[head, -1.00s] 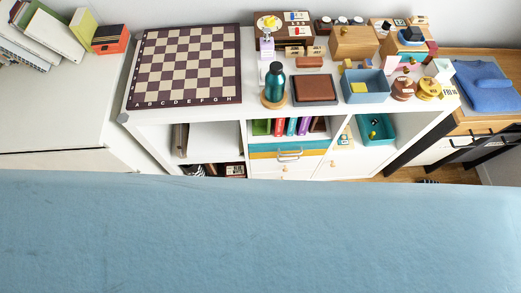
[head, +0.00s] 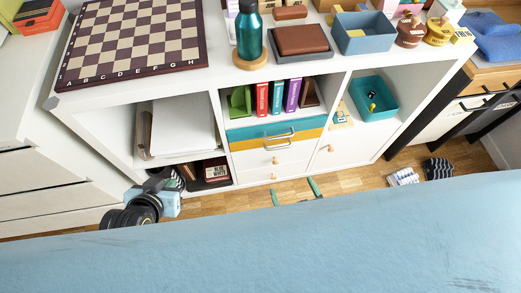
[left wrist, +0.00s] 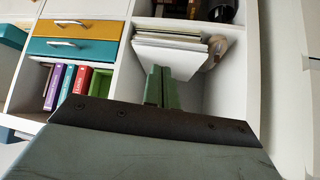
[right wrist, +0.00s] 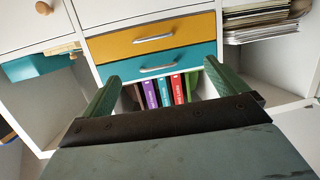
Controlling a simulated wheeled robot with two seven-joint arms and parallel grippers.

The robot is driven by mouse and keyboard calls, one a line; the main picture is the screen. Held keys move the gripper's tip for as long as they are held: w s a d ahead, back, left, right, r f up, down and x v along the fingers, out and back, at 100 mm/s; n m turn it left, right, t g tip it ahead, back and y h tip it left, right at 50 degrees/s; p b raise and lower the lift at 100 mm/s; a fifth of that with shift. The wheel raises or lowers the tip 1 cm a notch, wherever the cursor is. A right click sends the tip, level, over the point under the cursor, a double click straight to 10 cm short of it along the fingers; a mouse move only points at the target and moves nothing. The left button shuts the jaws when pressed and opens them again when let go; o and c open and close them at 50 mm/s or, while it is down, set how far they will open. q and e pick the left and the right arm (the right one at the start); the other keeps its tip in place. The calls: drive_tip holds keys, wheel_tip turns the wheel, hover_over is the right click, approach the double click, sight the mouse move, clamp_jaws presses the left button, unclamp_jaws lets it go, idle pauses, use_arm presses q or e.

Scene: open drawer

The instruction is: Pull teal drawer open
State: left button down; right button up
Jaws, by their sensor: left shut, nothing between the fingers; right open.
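The teal drawer (head: 258,132) sits in the white shelf unit, under the row of books and above a yellow drawer (head: 258,144). It looks flush with the unit. Its silver bar handle (right wrist: 158,69) shows in the right wrist view, where the picture is upside down. My right gripper (head: 295,192) is open and empty, its green fingers low in front of the unit, apart from the handle. My left gripper (left wrist: 162,87) is shut and empty, facing the open compartment with papers, to the left of the drawer in the head view; its fingertips are unclear there.
The shelf top holds a chessboard (head: 135,42), a teal bottle (head: 249,35) and a blue-grey box (head: 363,34). A teal bin (head: 373,98) stands in the right compartment. White drawers (head: 45,190) are at the left. Wooden floor shows in front. A large blue surface fills the near foreground.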

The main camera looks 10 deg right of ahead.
use_arm(q)
drive_tip(key=w+d+r+t+h+b, duration=0.1)
drive_tip(key=r+t+b, duration=0.3)
drive_tip(key=r, duration=0.7)
drive_tip(key=w+d+r+t+h+b, duration=0.1)
drive_tip(key=d+r+t+h+b, duration=0.2)
drive_tip(key=r+t, duration=0.6)
wheel_tip(320, 180, up, 3)
drive_tip(key=shift+w+f+m+h+b, duration=0.1)
drive_tip(key=shift+w+m+h+b, duration=0.2)
drive_tip(key=shift+w+b, duration=0.15)
use_arm(e)
drive_tip(key=w+r+m+t+h, duration=0.1)
drive_tip(key=w+r+t, duration=0.1)
drive_tip(key=w, duration=1.3)
drive_tip(key=shift+w+a+m+t, duration=0.3)
drive_tip(key=shift+w+t, duration=0.1)
drive_tip(key=shift+t, duration=0.2)
drive_tip(key=shift+r, duration=0.1)
drive_tip(key=shift+c, duration=0.2)
